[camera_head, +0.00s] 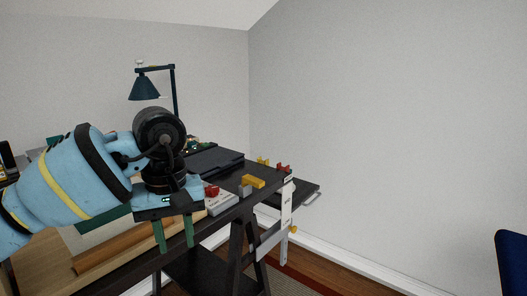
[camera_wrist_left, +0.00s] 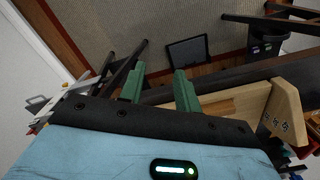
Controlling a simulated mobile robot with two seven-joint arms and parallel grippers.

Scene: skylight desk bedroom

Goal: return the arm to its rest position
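My left arm (camera_head: 75,180) comes in from the left, light blue with yellow and black bands, and reaches over the desk's front side. Its left gripper (camera_head: 174,236) points down, with two green fingers apart and nothing between them. In the left wrist view the same gripper (camera_wrist_left: 158,87) shows the fingers spread, with floor and furniture visible beyond the gap. I cannot tell how near the fingertips are to the desk edge. My right gripper is not in view.
The dark desk (camera_head: 224,217) carries a lamp (camera_head: 145,88), a yellow block (camera_head: 253,181) and a red-topped grey item (camera_head: 218,201). A white upright bracket (camera_head: 287,205) stands at its right end. A blue chair (camera_head: 511,262) is at far right. Open space lies between.

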